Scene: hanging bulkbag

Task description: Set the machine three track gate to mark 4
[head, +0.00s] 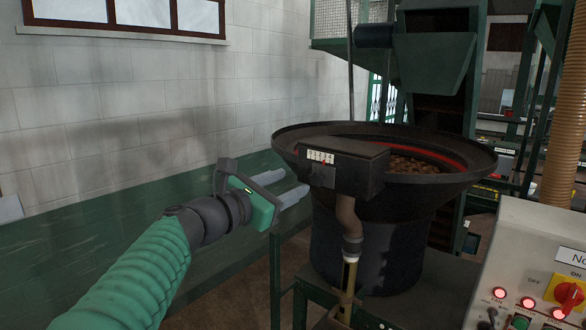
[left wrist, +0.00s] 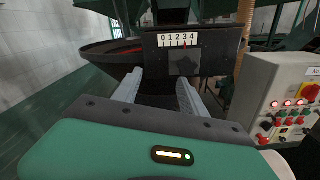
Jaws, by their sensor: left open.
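The gate is a black box (head: 345,166) on the near rim of a dark feeder bowl (head: 480,160). Its white scale (left wrist: 178,39) reads 0 to 4 in the left wrist view, with a small red pointer near the middle, around 2 to 3; its exact mark is hard to read. A dark square block (left wrist: 184,63) sits below the scale. My left gripper (head: 289,185) is open and empty, just left of the box in the head view. In the left wrist view its two grey fingers (left wrist: 160,82) point toward the box from below, seemingly apart from it. My right gripper is not in view.
A control panel (head: 535,265) with red lamps and a red-yellow switch stands at the right. A pipe (head: 348,225) hangs below the box. A green table frame (head: 420,300) is under the bowl. A block wall (head: 130,95) runs along the left.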

